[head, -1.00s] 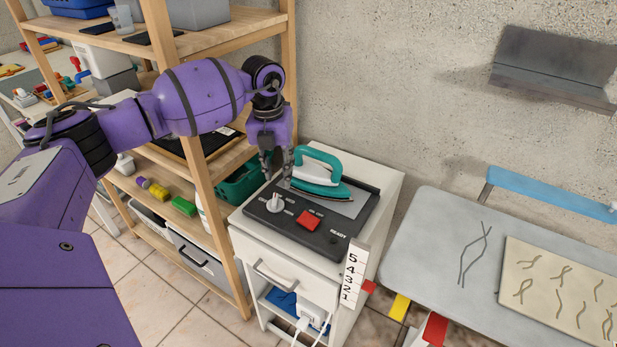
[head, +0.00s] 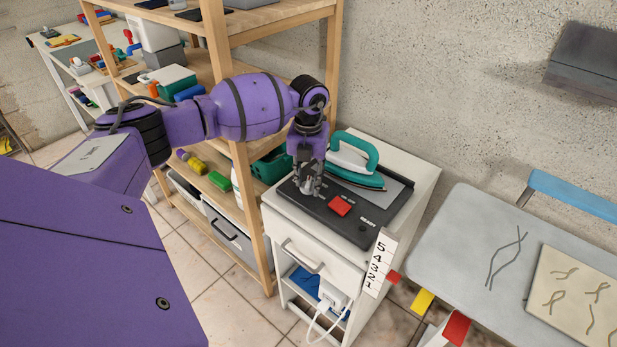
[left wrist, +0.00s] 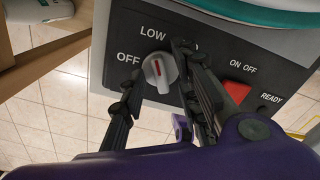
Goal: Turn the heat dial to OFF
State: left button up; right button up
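The heat dial (left wrist: 165,80) is a light grey knob with a red line on a dark panel (head: 335,222). In the left wrist view its red line points up, roughly toward the LOW label (left wrist: 153,33). The OFF label (left wrist: 128,57) is to the dial's upper left. My left gripper (head: 309,190) is over the panel's left part; in the left wrist view its fingers (left wrist: 158,60) are apart, one on each side of the dial. I cannot tell whether they touch it. A label behind the right finger is partly hidden. My right gripper is not in view.
A red ON/OFF switch (head: 340,206) sits right of the dial. A teal iron (head: 355,160) stands behind on the white cabinet (head: 290,225). A wooden shelf (head: 245,190) is close on the left; an ironing-board-like grey table (head: 460,235) is on the right.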

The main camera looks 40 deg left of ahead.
pick_arm(q)
grip_shut()
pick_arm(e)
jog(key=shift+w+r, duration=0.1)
